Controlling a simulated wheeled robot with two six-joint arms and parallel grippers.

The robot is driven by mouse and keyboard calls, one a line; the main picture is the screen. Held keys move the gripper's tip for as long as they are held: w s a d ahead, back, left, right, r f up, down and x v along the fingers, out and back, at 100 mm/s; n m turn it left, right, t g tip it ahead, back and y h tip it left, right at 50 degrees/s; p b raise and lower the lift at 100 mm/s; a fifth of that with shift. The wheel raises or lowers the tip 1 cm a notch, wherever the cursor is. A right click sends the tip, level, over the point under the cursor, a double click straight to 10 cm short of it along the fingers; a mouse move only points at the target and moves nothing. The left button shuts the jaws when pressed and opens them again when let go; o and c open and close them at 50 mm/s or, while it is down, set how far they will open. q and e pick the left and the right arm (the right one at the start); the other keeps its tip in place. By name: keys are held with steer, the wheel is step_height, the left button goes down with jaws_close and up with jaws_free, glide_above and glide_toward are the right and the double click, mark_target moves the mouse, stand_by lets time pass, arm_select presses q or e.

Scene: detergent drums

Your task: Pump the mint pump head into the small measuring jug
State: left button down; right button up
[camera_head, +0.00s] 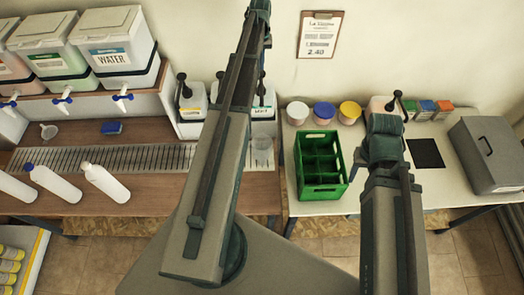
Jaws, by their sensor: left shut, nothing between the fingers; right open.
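A white container with a black pump (184,84) stands on the raised ledge at the back, left of my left arm. A second white labelled container (263,113) stands to its right, partly hidden by my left arm; its label is too small to read surely. A small clear jug (262,152) stands in front of this second container. My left gripper (262,76) is shut and empty, mostly hidden behind my arm, above the second container; contact with its pump cannot be told. My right gripper is hidden behind my folded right arm.
White bottles (104,183) lie on the left bench beside a slatted drip grate (100,158). Tapped drums (114,45) stand behind.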

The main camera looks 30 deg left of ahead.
arm_select(q)
step_height(320, 180, up, 6)
steer(key=p, duration=0.6)
stand_by(0.4)
steer(key=s+d+f+m+b, duration=0.2)
steer(key=s+d+f+b, duration=0.15)
steer(key=d, duration=0.35)
steer(key=s+d+f+m+b, duration=0.1)
steer(key=s+d+f+b, duration=0.2)
steer(key=d+f+b, duration=0.35)
steer(key=s+d+f+m+b, duration=0.2)
steer(key=s+d+f+b, duration=0.15)
steer(key=d, duration=0.55)
steer(key=s+d+f+m+b, duration=0.2)
steer(key=s+d+f+b, duration=0.3)
steer(key=s+d, duration=0.2)
steer(key=s+d+f+m+y+b, duration=0.1)
steer(key=s+d+f+m+b, duration=0.2)
steer(key=s, duration=0.7)
steer(key=d+f+b, duration=0.2)
steer(key=d, duration=0.2)
steer(key=shift+s+d, duration=0.2)
steer(key=shift+d, duration=0.1)
